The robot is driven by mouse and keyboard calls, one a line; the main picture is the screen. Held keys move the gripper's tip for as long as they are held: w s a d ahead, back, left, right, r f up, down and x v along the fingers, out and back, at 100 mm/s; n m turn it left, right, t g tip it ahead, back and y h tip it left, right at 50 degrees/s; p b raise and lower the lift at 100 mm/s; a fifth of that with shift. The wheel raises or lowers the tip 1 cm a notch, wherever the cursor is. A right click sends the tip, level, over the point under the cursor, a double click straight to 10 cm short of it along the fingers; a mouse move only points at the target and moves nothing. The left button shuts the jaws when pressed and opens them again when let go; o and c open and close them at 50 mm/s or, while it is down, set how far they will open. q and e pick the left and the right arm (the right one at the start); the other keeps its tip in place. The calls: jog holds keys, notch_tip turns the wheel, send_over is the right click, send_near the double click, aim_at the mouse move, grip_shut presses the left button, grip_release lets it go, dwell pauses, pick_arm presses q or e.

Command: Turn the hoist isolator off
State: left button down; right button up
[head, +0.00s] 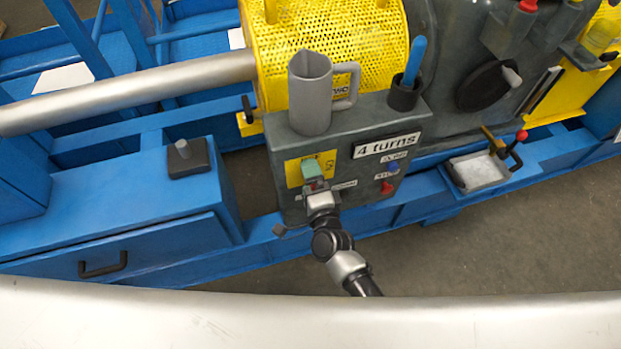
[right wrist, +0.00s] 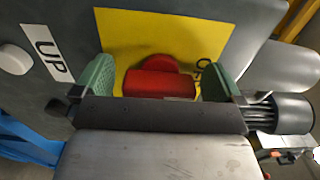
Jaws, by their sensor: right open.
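The isolator is a red knob (right wrist: 158,82) with a bar-shaped handle on a yellow plate (right wrist: 128,28) in the right wrist view. The same yellow plate (head: 292,174) is on the front of the grey control box (head: 345,160) in the head view, where my gripper mostly hides the knob. My right gripper (right wrist: 158,74) is open. Its two green pads stand either side of the red handle, with a visible gap on each side. In the head view the right gripper (head: 313,180) is right at the plate. Dark lettering beside the right pad is partly hidden. My left gripper is not in view.
A grey jug (head: 310,95) and a dark cup (head: 404,94) with a blue-handled tool stand on the box. Blue (head: 393,167) and red (head: 387,187) buttons sit right of the plate. A metal tray (head: 480,171) is on the blue frame at right.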

jog(key=v, duration=1)
jog(key=shift+s, duration=0.4)
jog(key=shift+d, duration=0.1)
jog(key=s+d+f+n+g+h, duration=0.1)
jog(key=s+d+f+n+g, duration=0.2)
jog(key=f, duration=0.4)
jog(key=s+d+f+n+g, duration=0.2)
jog(key=s+f+n, duration=0.1)
jog(key=f, duration=0.5)
jog(key=s+d+f+n+g+h, duration=0.1)
jog(key=s+d+f+n+g, duration=0.15)
jog(key=f, duration=0.45)
jog(key=s+d+f+n+g+h, duration=0.1)
jog(key=s+d+f+n+g, duration=0.1)
jog(key=s, duration=0.5)
jog(key=s+d+f+n+g+h+p, duration=0.1)
jog(key=s+d+f+n+g, duration=0.2)
jog(key=s+d+f, duration=0.4)
jog(key=s+d+f+n+g+h, duration=0.1)
jog(key=s+d+f+n+g, duration=0.2)
jog(key=s, duration=0.4)
jog(key=shift+s+d+f+g+h+p, duration=0.25)
jog(key=shift+d+f+g+h+p, duration=0.1)
jog(key=shift+d+f, duration=0.5)
